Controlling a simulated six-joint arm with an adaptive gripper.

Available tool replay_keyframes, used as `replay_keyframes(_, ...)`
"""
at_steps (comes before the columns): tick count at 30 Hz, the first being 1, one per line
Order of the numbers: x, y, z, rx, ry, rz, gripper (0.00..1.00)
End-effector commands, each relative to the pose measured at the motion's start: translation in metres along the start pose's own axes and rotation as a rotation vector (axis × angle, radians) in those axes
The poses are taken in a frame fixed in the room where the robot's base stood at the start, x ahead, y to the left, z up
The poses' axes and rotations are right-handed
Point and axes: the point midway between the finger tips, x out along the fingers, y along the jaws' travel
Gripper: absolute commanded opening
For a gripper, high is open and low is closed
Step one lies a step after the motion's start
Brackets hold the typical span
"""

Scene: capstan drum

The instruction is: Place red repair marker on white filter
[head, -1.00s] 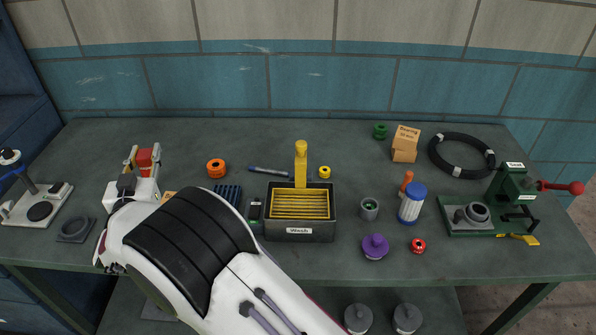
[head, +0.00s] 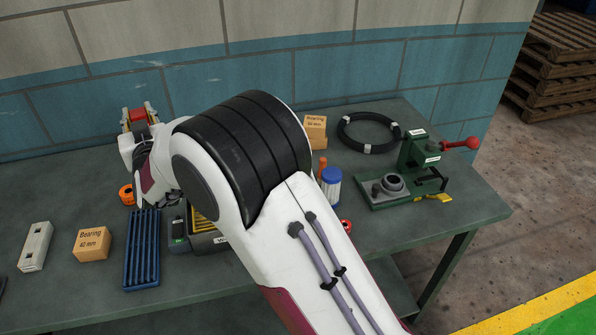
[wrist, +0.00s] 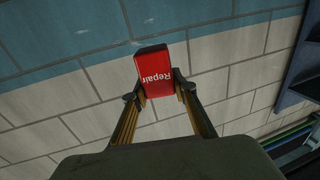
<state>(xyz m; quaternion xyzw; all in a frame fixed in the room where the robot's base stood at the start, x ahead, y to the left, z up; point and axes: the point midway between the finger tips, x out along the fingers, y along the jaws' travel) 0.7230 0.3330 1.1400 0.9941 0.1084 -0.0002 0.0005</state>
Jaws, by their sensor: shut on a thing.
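The red repair marker (wrist: 157,66) is a small red block with "Repair" on it, upside down in the wrist view. My gripper (wrist: 160,90) is shut on it, one finger on each side. In the head view the marker (head: 138,114) is held up at the back left, in front of the wall. The white filter (head: 331,192) is an upright white cylinder with a blue cap. It stands on the bench well to the right of my gripper, just beyond my arm, which hides part of its surroundings.
My arm covers much of the wash box (head: 222,240). A blue rack (head: 142,250) and a bearing box (head: 92,243) are at left. A black hose coil (head: 369,132) and green press (head: 415,155) are at right.

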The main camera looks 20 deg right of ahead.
Motion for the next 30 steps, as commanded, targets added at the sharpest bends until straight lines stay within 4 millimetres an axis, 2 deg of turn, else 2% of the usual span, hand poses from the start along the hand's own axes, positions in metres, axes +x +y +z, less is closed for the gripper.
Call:
replay_keyframes(1, 0.001, 0.015, -0.004, 0.000, 0.002, 0.001, 0.04)
replay_keyframes(3, 0.002, 0.031, -0.007, 0.000, 0.000, -0.003, 0.04)
replay_keyframes(14, -0.003, 0.109, -0.018, 0.000, 0.000, -0.032, 0.04)
replay_keyframes(30, -0.034, 0.213, -0.024, 0.000, 0.000, -0.077, 0.04)
